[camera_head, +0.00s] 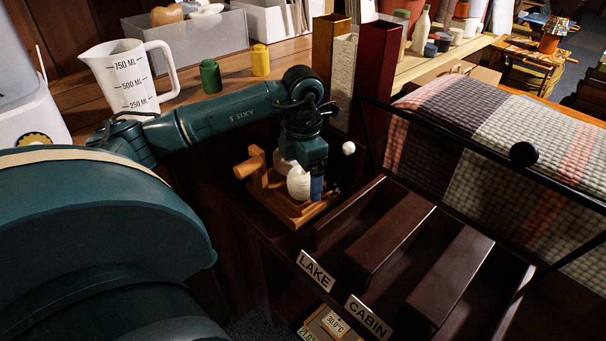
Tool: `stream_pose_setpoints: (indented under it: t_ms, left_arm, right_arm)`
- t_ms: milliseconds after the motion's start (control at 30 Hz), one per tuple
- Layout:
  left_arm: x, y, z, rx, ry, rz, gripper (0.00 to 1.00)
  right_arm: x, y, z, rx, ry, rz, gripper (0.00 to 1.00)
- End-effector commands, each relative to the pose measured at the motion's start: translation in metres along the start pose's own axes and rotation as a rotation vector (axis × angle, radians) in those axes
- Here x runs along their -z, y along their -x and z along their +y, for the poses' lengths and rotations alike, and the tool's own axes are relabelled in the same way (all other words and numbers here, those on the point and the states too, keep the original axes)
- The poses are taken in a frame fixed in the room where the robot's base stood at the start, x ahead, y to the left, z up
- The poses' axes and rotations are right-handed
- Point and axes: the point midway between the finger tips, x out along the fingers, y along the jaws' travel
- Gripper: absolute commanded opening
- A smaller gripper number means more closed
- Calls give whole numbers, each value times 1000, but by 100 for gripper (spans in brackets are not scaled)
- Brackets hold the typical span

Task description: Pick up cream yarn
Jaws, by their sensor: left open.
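A cream yarn ball (298,184) sits at a wooden holder (258,172) on a small wooden base, near the middle of the head view. More cream material shows just behind it, partly covered by my arm. My left gripper (316,188) points down at the yarn's right side and overlaps it in the picture. It is open. I cannot tell whether the fingers touch the yarn or straddle it, as the wrist hides part of both. My right gripper is not in view.
Tall red, white and gold boxes (374,75) stand just behind my gripper. A dark slatted rack (390,235) lies to the right, with a plaid blanket (490,125) beyond. A measuring jug (125,78) and green and yellow jars (211,77) stand on the back-left shelf.

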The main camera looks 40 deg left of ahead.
Motion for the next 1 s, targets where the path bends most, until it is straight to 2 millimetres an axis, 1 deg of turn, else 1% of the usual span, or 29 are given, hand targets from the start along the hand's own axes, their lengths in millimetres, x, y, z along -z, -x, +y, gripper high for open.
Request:
stream_pose_setpoints:
  t_ms: [67, 267, 300, 900, 933, 1000]
  left_arm:
    - [0, -5, 0, 1, 0, 1, 87]
    - [0, -5, 0, 0, -1, 0, 87]
    - [0, -5, 0, 0, -1, 0, 85]
    - [0, -4, 0, 0, 0, -1, 36]
    - [0, -4, 0, 0, 0, -1, 34]
    - [0, -4, 0, 0, 0, -1, 34]
  right_arm:
    - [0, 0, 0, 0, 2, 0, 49]
    - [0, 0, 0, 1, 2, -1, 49]
    - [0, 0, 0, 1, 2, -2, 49]
    - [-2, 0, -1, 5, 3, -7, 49]
    - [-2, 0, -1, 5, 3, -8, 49]
    - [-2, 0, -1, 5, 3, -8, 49]
